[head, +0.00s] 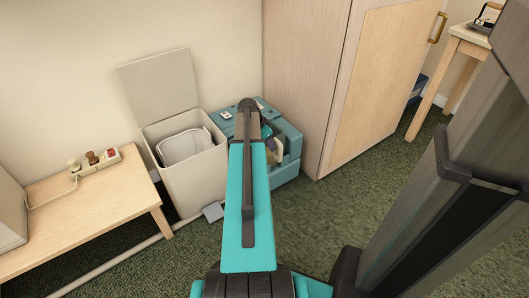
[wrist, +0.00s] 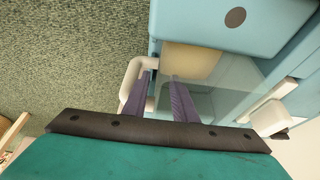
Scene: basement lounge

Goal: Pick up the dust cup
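The dust cup (wrist: 215,103) is a clear box with a cream handle (wrist: 131,85), set in the teal machine. In the wrist view my gripper (wrist: 160,76) has its two purple fingers apart, reaching over the cup's handle side. The left finger overlaps the handle, and the right one lies across the clear wall. I cannot tell whether they touch it. In the head view the cup (head: 275,150) shows only in part, because my arm hides the rest and my fingers.
The teal machine (head: 288,133) stands against a wooden cabinet (head: 335,60). An open-lidded bin (head: 190,182) stands close on its left. A low wooden table (head: 90,205) with a power strip (head: 95,163) is further left. Green carpet in front is clear.

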